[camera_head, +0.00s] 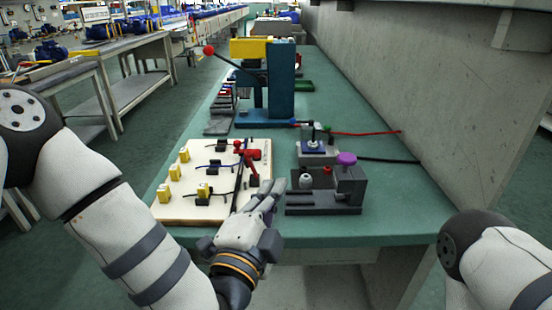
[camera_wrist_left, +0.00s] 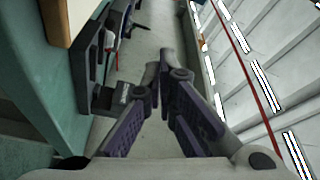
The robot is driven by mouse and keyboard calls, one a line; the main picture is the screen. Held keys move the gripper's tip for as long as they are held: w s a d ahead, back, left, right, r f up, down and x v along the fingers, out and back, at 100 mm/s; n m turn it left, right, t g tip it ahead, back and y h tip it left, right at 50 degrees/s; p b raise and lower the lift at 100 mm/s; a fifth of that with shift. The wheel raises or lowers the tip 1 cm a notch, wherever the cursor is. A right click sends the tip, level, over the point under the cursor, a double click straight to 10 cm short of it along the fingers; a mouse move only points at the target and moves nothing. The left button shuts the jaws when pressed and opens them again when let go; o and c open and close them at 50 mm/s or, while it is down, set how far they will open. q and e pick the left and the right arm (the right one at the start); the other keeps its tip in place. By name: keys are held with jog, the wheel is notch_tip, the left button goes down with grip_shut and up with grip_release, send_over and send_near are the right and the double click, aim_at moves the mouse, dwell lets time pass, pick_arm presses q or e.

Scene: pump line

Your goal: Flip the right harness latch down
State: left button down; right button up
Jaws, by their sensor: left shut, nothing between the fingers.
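A pale harness board (camera_head: 180,209) lies on the green bench, with a dark cable, black clips and yellow blocks on it. A red latch (camera_head: 251,160) stands at the board's right side, its arm seeming raised; a smaller red part is just left of it. Which latch is the right one is not fully clear at this size. My left gripper (camera_head: 277,187) is shut and empty, at the board's front right corner, nearer to me than the red latch. Its fingers meet in the left wrist view (camera_wrist_left: 160,72). My right gripper is out of view.
A dark grey fixture (camera_head: 322,203) with a purple knob (camera_head: 347,158) stands just right of my left gripper. A blue press (camera_head: 281,85) with a red-tipped lever is behind the board. A concrete wall (camera_head: 420,80) bounds the bench on the right.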

pick_arm(q)
jog(key=shift+r, duration=0.5)
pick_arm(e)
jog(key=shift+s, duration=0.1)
pick_arm(q)
jog(key=shift+w, duration=0.1)
jog(key=b+x, duration=0.1)
jog(key=x, duration=0.8)
jog(key=shift+w, duration=0.35)
jog(key=a, duration=0.3)
jog(key=shift+f, duration=0.4)
jog(key=shift+a+f, duration=0.1)
jog(key=shift+a, duration=0.2)
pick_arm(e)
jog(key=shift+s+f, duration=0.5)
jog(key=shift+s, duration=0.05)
